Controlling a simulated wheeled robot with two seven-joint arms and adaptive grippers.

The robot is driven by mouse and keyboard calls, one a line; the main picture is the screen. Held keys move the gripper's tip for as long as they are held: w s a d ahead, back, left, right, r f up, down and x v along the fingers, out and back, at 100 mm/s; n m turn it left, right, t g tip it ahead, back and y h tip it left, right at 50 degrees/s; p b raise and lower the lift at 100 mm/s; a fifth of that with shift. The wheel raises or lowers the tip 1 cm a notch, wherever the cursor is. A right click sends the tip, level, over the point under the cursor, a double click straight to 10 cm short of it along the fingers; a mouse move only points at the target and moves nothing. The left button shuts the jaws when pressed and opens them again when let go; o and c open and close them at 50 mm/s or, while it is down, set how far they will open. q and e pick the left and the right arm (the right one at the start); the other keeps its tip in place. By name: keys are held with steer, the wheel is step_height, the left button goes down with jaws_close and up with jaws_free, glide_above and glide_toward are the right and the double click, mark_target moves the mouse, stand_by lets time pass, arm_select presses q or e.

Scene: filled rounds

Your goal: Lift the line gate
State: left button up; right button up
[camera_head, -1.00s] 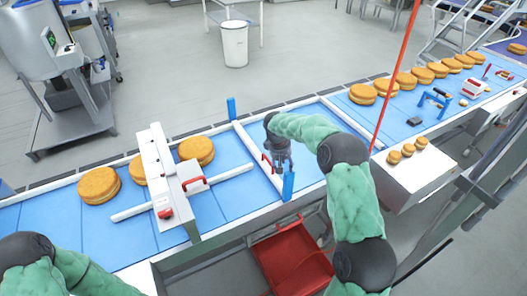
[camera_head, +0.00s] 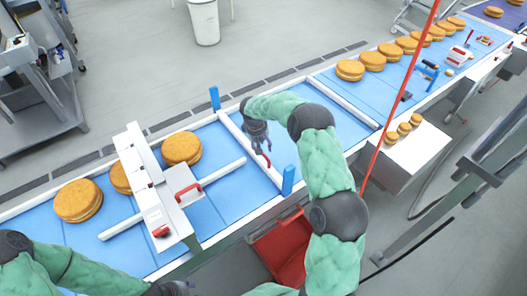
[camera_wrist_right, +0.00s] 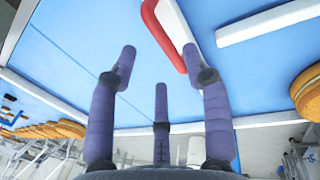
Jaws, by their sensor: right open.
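The line gate (camera_head: 236,133) is a white bar lying across the blue conveyor between two blue posts (camera_head: 214,98). It has a red handle (camera_head: 264,157). My right gripper (camera_head: 261,148) is just above the bar by the handle. In the right wrist view its three purple fingers (camera_wrist_right: 158,68) are spread and empty. The red handle (camera_wrist_right: 160,36) shows just beyond their tips, and I see no clear contact. My left gripper (camera_head: 172,289) shows only partly as a dark shape at the bottom edge, so its fingers cannot be read.
Filled rounds (camera_head: 182,148) lie left of the gate, by a white bridge (camera_head: 150,190) with a red handle. More rounds (camera_head: 351,70) stand farther up the belt. A red bin (camera_head: 278,250) is below the near edge. A red pole (camera_head: 398,105) crosses the right side.

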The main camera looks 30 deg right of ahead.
steer(key=shift+w+d+f, duration=0.1)
steer(key=shift+d+f, duration=0.15)
steer(key=shift+f, duration=1)
steer(key=shift+d+f, duration=0.25)
steer(key=shift+f, duration=1)
steer(key=shift+r, duration=0.1)
jaws_close()
